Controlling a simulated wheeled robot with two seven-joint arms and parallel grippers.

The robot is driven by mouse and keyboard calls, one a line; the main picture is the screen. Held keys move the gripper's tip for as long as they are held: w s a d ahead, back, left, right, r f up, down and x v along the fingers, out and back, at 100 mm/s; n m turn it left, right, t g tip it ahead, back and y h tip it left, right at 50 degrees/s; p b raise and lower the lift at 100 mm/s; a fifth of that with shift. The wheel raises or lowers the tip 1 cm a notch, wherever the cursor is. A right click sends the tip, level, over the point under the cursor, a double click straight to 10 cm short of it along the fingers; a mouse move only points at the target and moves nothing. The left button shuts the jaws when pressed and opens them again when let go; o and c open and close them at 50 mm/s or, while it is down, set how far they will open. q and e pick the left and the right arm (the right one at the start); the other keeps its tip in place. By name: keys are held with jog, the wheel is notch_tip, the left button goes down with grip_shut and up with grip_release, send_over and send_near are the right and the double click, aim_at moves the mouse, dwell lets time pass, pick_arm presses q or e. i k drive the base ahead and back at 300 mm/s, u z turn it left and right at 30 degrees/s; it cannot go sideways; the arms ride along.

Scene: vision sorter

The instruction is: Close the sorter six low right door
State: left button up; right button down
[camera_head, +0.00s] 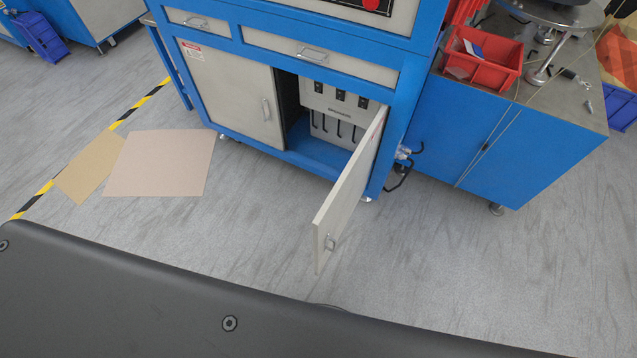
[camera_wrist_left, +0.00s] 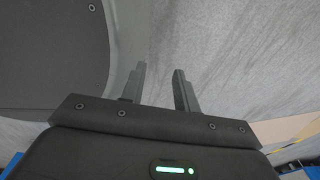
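The sorter (camera_head: 306,32) is a blue cabinet with pale grey doors and drawers. Its low right door (camera_head: 349,190) stands wide open, swung out toward me, hinged on its right side. A small metal handle (camera_head: 330,243) sits near the door's free edge. The low left door (camera_head: 232,95) is shut. My left gripper (camera_wrist_left: 160,80) shows in the left wrist view with its two fingers apart and nothing between them, above the grey floor. The sorter's door is not visible in that view. Neither gripper shows in the head view.
A blue workbench (camera_head: 490,140) with red bins (camera_head: 482,58) stands right of the sorter. Cardboard sheets (camera_head: 160,165) lie on the floor at left, by yellow-black tape (camera_head: 125,115). My own dark body fills the lower head view. Floor around the open door is clear.

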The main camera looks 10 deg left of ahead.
aim_at(332, 220)
jog(key=u, duration=1.8)
jog(key=k, duration=0.7)
jog(key=z, duration=1.55)
